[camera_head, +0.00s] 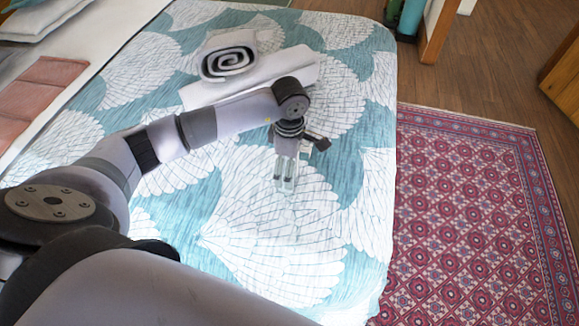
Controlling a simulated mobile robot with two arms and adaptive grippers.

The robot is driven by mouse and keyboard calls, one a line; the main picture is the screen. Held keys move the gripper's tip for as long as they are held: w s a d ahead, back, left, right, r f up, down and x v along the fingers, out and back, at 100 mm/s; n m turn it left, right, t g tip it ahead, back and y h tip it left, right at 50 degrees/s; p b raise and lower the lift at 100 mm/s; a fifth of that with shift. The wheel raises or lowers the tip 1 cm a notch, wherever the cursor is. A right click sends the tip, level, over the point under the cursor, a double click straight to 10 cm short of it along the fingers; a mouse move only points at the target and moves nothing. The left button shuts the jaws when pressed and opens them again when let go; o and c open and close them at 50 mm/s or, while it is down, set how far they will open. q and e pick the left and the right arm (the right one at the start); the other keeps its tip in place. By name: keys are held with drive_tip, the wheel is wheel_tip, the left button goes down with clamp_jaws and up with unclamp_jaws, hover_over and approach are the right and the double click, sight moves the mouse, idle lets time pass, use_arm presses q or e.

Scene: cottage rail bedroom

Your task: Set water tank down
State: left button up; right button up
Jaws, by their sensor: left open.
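My left gripper (284,182) hangs over the middle of the patterned bed (250,245), its fingers pointing down and apart. A pale, see-through shape shows around the fingers; I cannot tell whether it is the water tank or part of the gripper. Whether the fingertips touch the cover is also unclear. No other thing in view can be clearly made out as the water tank. My right gripper is not in view.
Pillows (40,18) are at upper left. A red rug (470,210) lies right of the bed. Teal objects (411,16) stand by a wooden post (438,30). The near bed surface is clear.

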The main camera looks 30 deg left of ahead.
use_arm(q)
drive_tip(key=c, duration=1.4)
drive_tip(key=shift+r, duration=0.1)
